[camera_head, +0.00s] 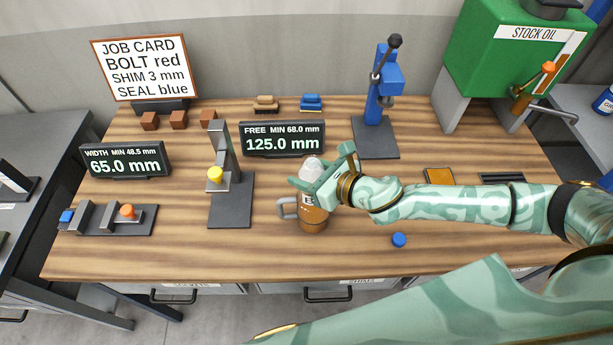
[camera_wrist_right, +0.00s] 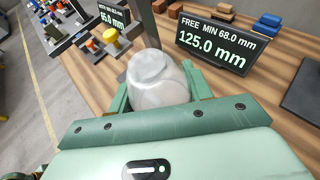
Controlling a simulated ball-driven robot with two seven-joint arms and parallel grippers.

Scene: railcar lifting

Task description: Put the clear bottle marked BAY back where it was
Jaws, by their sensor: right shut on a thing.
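My right gripper (camera_head: 318,182) is shut on the clear bottle (camera_head: 312,164). Its pale, rounded top shows above the fingers, and between the fingers in the right wrist view (camera_wrist_right: 157,78). Below the gripper in the head view is an amber-brown body (camera_head: 313,219) with a grey loop handle (camera_head: 287,208) on its left. I cannot tell if this body is part of the bottle or a separate jug. A label there is mostly covered by the fingers, so BAY cannot be read. The bottle looks about upright, over the middle front of the wooden bench. My left gripper is not in view.
The FREE display (camera_head: 283,139) stands behind. A blue cap-like piece (camera_head: 398,240) lies to the right. A blue press (camera_head: 385,90) and green oil tank (camera_head: 510,60) stand farther back. The front right bench is mostly clear.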

